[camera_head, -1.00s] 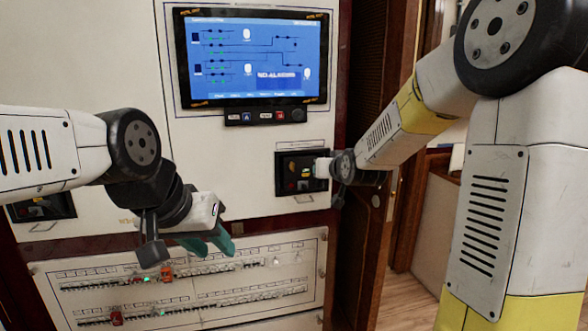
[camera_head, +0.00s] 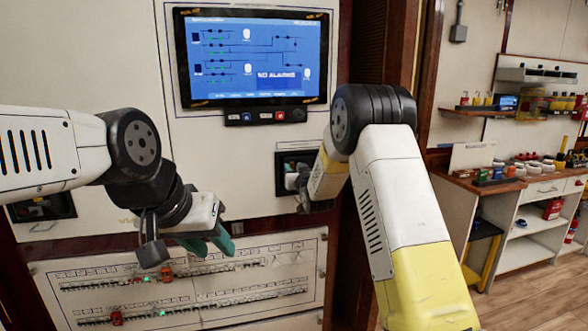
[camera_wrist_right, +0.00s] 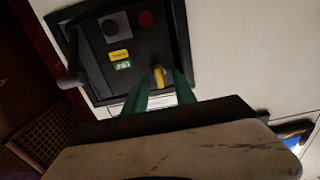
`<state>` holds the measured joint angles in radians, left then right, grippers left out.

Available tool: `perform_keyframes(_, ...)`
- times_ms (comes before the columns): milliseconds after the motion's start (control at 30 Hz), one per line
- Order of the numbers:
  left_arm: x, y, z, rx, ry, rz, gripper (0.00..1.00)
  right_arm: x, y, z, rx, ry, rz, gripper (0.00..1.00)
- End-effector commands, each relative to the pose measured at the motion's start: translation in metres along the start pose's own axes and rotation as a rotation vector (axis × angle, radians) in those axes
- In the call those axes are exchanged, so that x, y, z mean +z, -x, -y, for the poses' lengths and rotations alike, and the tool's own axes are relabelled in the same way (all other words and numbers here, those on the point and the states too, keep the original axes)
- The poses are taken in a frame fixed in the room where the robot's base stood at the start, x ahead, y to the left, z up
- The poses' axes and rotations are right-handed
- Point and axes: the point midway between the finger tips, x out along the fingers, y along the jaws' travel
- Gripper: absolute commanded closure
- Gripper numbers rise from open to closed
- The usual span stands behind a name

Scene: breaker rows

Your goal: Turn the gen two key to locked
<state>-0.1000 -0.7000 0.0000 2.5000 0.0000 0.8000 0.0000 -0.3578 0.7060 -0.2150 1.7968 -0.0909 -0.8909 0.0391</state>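The small black control panel (camera_wrist_right: 98,62) has a red round part, a grey square part, a yellow label and a green label. Its yellow key (camera_wrist_right: 160,76) stands out near the panel's lower right edge. My right gripper (camera_wrist_right: 160,86) has its green fingers on either side of the key, with gaps showing, so it is open around it. In the head view the same panel (camera_head: 284,158) is partly hidden by my right arm, and the fingers there are hidden. My left gripper (camera_head: 208,241) hangs open and empty above the breaker rows. The panel's lettering is too small to read.
A blue screen (camera_head: 255,58) above reads "NO ALARMS". Breaker rows (camera_head: 190,285) run below, with a few red tags. A second dark panel (camera_head: 42,207) sits at the far left. A workbench with shelves (camera_head: 520,200) stands to the right.

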Motion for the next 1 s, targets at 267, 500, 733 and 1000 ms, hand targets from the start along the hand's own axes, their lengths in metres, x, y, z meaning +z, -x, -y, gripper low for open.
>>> perform_keyframes(267,0.0,0.0,0.0,0.0,0.0,0.0,0.64,0.0001,-0.0118,0.0001,0.0,0.0,0.001,0.67)
perform_keyframes(500,0.0,0.0,0.0,0.0,0.0,0.0,0.64,-0.0001,-0.0115,0.0,0.0,0.0,0.001,0.87)
perform_keyframes(733,0.0,0.0,0.0,0.0,0.0,0.0,0.64,-0.0002,-0.0114,0.0,0.0,0.0,0.0,1.0)
perform_keyframes(1000,0.0,0.0,0.0,0.0,0.0,0.0,0.64,-0.0002,-0.0113,-0.001,0.001,-0.033,0.0,1.0)
